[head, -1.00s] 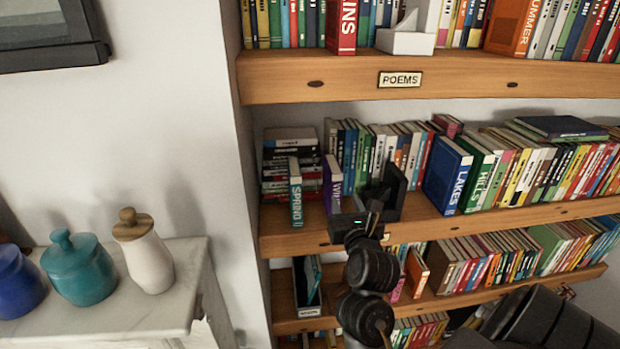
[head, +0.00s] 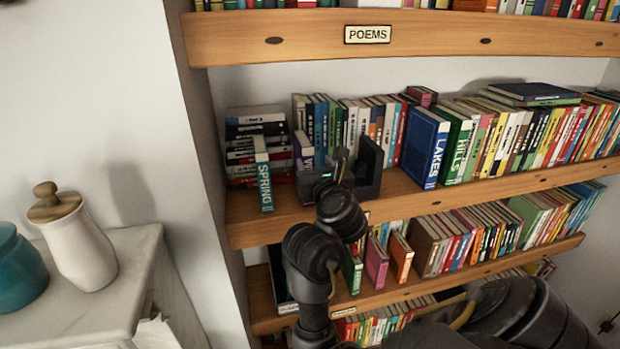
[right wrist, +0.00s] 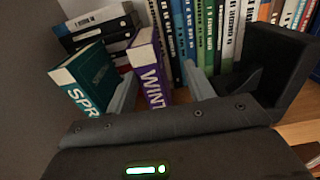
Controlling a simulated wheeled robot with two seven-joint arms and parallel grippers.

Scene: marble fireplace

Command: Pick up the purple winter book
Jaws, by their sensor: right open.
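The purple winter book (head: 303,152) stands upright on the middle shelf, its lower spine hidden by my right gripper (head: 328,172) in the head view. In the right wrist view the book (right wrist: 150,72) shows its purple spine with white letters. My right gripper (right wrist: 162,95) is open there, with one grey finger on each side of the book. The left finger lies between the purple book and the teal spring book (right wrist: 85,78). I cannot tell whether the fingers touch the purple book. My left gripper is not in view.
A black bookend (head: 368,165) stands close right of my right gripper. A stack of lying books (head: 255,135) is behind the spring book. A row of books, with the blue lakes book (head: 424,147), fills the shelf to the right. A white jar (head: 78,240) stands on the marble ledge.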

